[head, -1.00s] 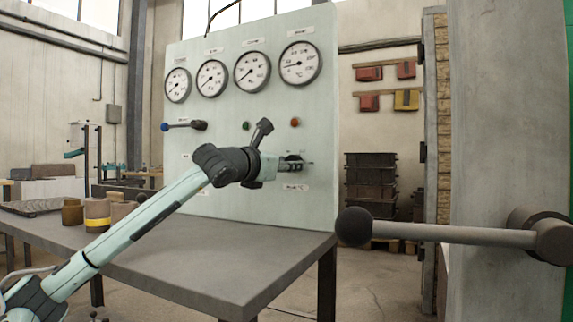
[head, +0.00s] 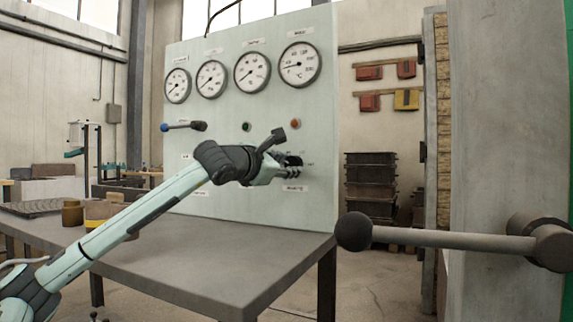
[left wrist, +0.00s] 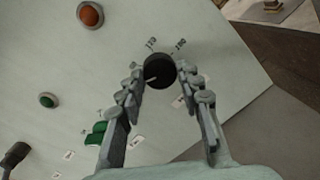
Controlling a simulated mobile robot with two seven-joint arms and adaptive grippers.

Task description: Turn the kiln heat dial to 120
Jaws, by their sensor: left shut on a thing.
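The heat dial (left wrist: 159,71) is a round black knob with a pale pointer line, set on the pale green panel (head: 230,120). In the left wrist view the line points left and slightly down; the numbers around it are tilted and too small to read surely. My left gripper (left wrist: 158,75) has a finger on each side of the dial and is shut on it. In the head view my left gripper (head: 291,165) is at the panel's lower right and mostly hides the dial. My right gripper is not in view.
Several round gauges (head: 299,65) line the panel's top. A lever (head: 183,126), a green button (head: 246,127) and a red button (head: 295,124) sit below them. A grey table (head: 230,265) stands in front. A large ball-ended handle (head: 440,235) juts in from the right.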

